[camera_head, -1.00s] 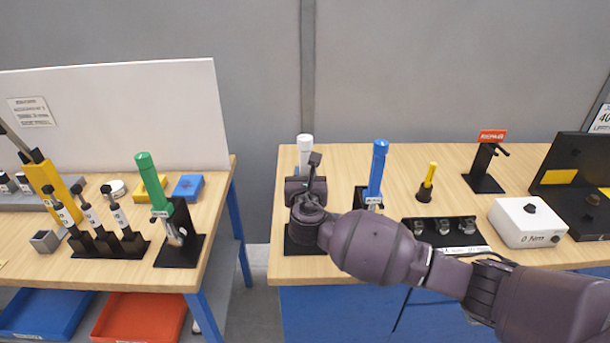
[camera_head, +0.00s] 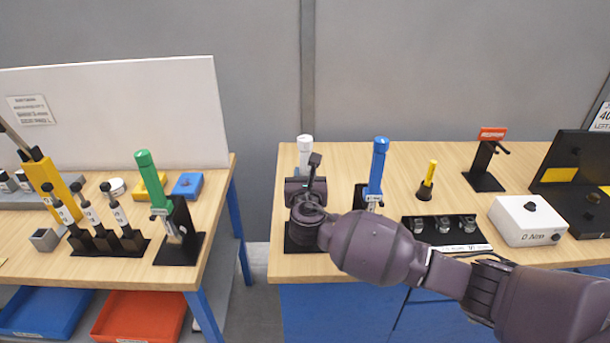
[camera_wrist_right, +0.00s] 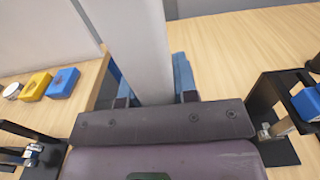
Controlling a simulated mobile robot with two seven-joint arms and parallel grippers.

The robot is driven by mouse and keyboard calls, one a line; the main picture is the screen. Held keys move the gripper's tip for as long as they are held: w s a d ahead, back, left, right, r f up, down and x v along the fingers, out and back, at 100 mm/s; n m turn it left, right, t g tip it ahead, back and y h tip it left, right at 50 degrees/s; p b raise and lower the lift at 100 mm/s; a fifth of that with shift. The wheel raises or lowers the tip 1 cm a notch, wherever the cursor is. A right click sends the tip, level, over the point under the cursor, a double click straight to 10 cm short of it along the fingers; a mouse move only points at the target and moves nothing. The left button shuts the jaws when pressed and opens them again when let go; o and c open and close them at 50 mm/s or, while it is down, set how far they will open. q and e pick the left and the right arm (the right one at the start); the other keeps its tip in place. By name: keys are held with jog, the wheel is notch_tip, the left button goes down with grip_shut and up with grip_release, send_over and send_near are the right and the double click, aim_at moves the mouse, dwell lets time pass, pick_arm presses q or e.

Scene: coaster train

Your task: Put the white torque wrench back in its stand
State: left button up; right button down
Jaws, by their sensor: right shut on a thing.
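The white torque wrench (camera_head: 305,144) stands roughly upright at the left end of the right bench, mostly hidden behind my right gripper (camera_head: 304,185) in the head view. In the right wrist view its white handle (camera_wrist_right: 146,45) rises between the fingers of my right gripper (camera_wrist_right: 155,92), which is shut on it. A black stand base (camera_head: 302,248) shows on the bench under my gripper. The wrench's lower end and the stand's upper part are hidden, so I cannot tell whether they touch. My left gripper is not in view.
A blue wrench (camera_head: 378,165) in its stand is close on the right, behind my right arm. A socket tray (camera_head: 480,247), a yellow driver (camera_head: 428,178) and a white box (camera_head: 527,222) are farther right. A green wrench (camera_head: 150,178) stands on the left bench across a gap.

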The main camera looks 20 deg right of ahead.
jog(key=shift+f, duration=0.25)
dwell(0.4)
jog(key=c, duration=0.9)
grip_release()
jog(key=shift+o, duration=0.5)
jog(key=shift+f, duration=0.25)
jog(key=b+v, duration=0.1)
jog(key=v, duration=0.9)
jog(key=shift+s+r, duration=0.2)
jog(key=shift+s, duration=0.2)
